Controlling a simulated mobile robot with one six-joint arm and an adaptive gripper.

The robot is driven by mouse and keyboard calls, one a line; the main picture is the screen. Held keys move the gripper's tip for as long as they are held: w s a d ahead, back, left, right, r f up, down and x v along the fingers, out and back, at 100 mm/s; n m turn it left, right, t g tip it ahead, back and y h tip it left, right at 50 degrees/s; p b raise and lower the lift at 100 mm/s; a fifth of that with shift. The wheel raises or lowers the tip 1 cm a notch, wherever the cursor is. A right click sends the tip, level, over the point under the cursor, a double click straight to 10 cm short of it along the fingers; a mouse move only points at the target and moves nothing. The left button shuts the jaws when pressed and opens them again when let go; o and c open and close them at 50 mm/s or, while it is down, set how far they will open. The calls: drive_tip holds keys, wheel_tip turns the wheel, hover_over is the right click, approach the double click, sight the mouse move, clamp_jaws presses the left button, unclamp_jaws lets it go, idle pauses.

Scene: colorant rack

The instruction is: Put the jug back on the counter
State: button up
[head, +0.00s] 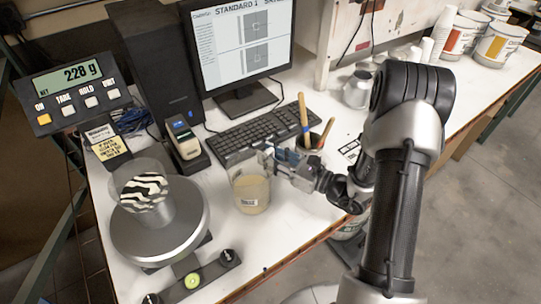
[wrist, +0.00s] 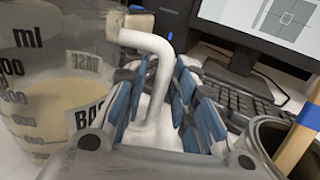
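The clear jug (head: 250,190) holds a pale cream liquid and appears upright at the counter, in front of the keyboard. In the wrist view the jug (wrist: 50,95) fills the left side, with its volume marks and part of a label showing. Its pale handle (wrist: 156,75) stands between the blue-padded fingers of my gripper (wrist: 168,110). The fingers look apart, with a gap beside the handle. In the head view my gripper (head: 279,160) reaches in from the right at the jug's handle side. The white counter (head: 275,235) is bare in front of the jug.
A round scale (head: 160,235) left of the jug bears a clear vessel with a striped pattern (head: 145,190); its display (head: 67,83) reads 228 g. A keyboard (head: 250,135), a monitor (head: 240,45) and a pot with brushes (head: 308,141) stand behind. White tubs (head: 498,45) stand far right.

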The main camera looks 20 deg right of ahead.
idle(0.3)
drive_tip(key=shift+r, duration=0.25)
drive_tip(key=p+v, duration=0.2)
drive_tip(key=v, duration=1)
drive_tip(key=shift+f, duration=0.1)
